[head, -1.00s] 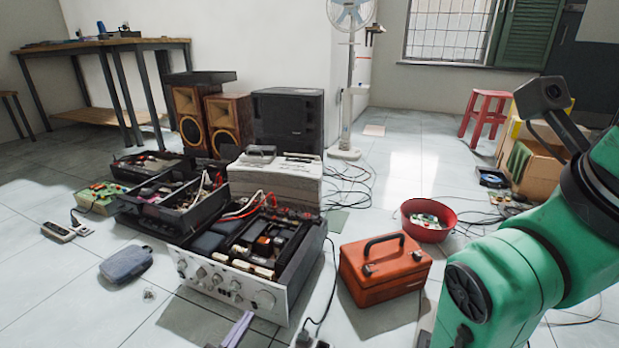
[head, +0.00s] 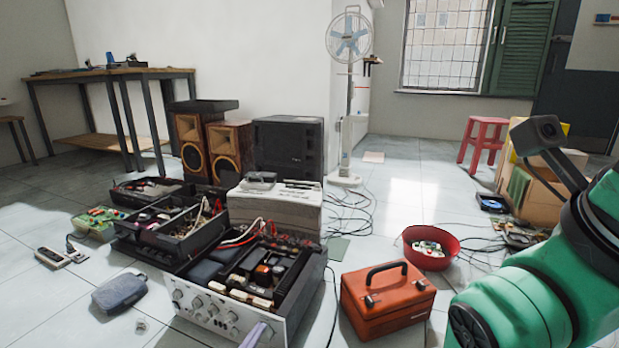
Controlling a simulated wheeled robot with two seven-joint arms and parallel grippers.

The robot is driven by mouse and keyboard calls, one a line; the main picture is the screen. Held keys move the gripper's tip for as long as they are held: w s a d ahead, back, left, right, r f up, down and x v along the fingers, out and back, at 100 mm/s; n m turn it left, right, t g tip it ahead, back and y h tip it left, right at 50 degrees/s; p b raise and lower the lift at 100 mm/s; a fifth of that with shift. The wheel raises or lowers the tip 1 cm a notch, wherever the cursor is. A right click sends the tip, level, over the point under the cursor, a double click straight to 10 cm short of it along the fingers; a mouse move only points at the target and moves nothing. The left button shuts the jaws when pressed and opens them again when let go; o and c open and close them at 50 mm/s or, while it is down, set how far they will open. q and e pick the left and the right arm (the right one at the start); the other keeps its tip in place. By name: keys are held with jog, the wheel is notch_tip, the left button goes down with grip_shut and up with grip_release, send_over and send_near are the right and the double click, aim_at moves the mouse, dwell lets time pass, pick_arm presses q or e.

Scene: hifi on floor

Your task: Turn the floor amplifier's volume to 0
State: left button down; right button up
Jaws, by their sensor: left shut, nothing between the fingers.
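The floor amplifier (head: 282,322) stands at the lower middle with its top open and its parts exposed. Its silver front panel faces me and carries a row of small knobs (head: 213,311). The bigger knob at the panel's right end is largely hidden behind my left gripper. My left gripper (head: 256,334) shows only as a pale purple, shut finger tip at the bottom edge, in front of that end of the panel. I cannot tell whether it touches the knob. My right arm fills the lower right, and its gripper is out of view.
An orange toolbox (head: 388,299) stands right of the amplifier, with a red bowl (head: 430,256) behind it. Other opened units (head: 180,222) and a light grey case (head: 275,207) crowd behind. A grey pouch (head: 119,293) lies left on the tiles. Cables run across the floor.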

pick_arm(q)
jog(key=shift+f, duration=0.35)
jog(key=shift+a, duration=0.1)
dwell(0.4)
jog(key=shift+a, duration=0.15)
jog(key=shift+a+p, duration=0.1)
jog(key=shift+p, duration=0.2)
jog(key=shift+w+r+p, duration=0.1)
jog(key=shift+r+p, duration=0.25)
jog(key=shift+p, duration=0.15)
jog(key=v, duration=0.6)
jog(key=shift+p, duration=0.45)
